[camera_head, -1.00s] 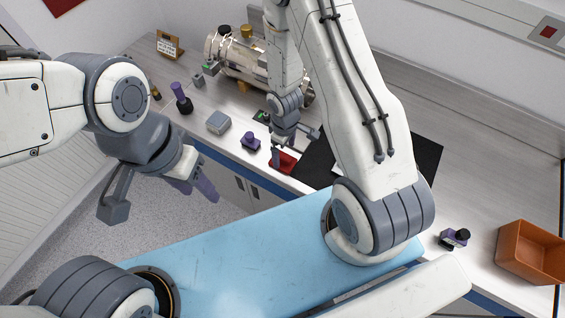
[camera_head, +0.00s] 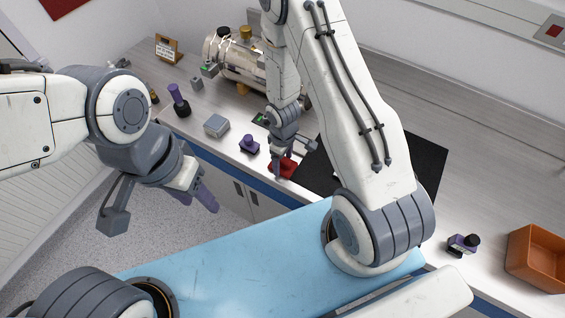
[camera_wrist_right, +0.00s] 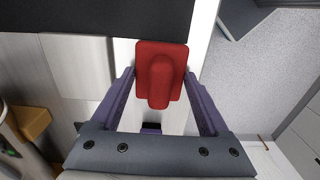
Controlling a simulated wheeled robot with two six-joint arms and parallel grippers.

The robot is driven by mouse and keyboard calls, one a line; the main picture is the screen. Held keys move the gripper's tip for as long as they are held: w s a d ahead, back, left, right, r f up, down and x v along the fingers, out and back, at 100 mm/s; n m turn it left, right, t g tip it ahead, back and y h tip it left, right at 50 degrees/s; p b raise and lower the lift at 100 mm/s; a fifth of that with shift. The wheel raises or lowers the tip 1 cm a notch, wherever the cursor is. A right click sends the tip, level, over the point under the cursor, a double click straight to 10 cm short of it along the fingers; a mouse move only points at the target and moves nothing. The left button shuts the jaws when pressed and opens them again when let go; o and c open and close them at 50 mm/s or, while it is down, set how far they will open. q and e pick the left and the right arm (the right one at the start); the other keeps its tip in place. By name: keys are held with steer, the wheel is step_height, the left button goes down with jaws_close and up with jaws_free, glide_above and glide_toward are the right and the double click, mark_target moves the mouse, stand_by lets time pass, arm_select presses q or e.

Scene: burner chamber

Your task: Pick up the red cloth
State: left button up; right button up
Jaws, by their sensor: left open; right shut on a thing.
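The red cloth (camera_head: 287,169) lies near the front edge of the counter, beside the black mat. In the right wrist view the red cloth (camera_wrist_right: 160,75) is a flat piece with a raised ridge along its middle. My right gripper (camera_head: 281,172) is down at the cloth. In the right wrist view the purple fingers of my right gripper (camera_wrist_right: 160,80) are shut on its two sides. My left gripper (camera_head: 207,203) hangs open and empty over the floor, in front of the counter.
A black mat (camera_head: 410,165) lies right of the cloth. A purple-and-black item (camera_head: 249,145) and a grey box (camera_head: 216,125) stand to its left. A metal cylinder (camera_head: 232,60) lies behind. An orange bin (camera_head: 538,262) is at far right, near another purple-and-black item (camera_head: 463,244).

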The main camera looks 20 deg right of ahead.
steer(key=shift+r, duration=0.15)
steer(key=shift+r+p, duration=0.65)
steer(key=shift+p, duration=0.1)
step_height(320, 180, up, 3)
steer(key=p, duration=0.3)
steer(key=shift+r, duration=0.1)
steer(key=s+d+r+p, duration=0.1)
steer(key=d+r+p, duration=0.5)
steer(key=d, duration=0.5)
steer(key=shift+s+d, duration=0.15)
steer(key=shift+d, duration=0.15)
steer(key=shift+r, duration=0.1)
